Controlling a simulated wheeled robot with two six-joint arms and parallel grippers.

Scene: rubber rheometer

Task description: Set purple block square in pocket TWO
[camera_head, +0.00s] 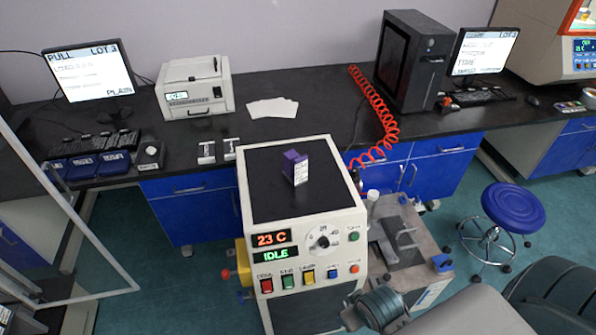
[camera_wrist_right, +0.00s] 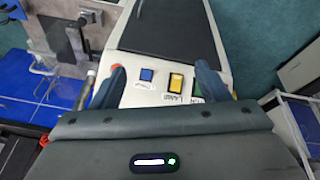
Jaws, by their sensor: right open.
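The purple block (camera_head: 290,158) stands on the black top of the cream rheometer (camera_head: 262,211) in the head view. A white printed label covers its side facing right and front. My right gripper (camera_wrist_right: 159,72) is open and empty in the right wrist view, its two dark fingers spread over the rheometer's button panel. In the head view my right arm comes in at the lower right, low beside the rheometer and well apart from the block. The block does not show in the wrist view. I cannot make out a pocket marked TWO. My left gripper is not in view.
Blue trays (camera_head: 78,169) and small metal fixtures (camera_head: 206,152) lie on the black bench behind. A grey metal rig (camera_head: 403,240) stands right of the rheometer, near a red coiled hose (camera_head: 373,97) and a blue stool (camera_head: 513,208). The rheometer top is otherwise clear.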

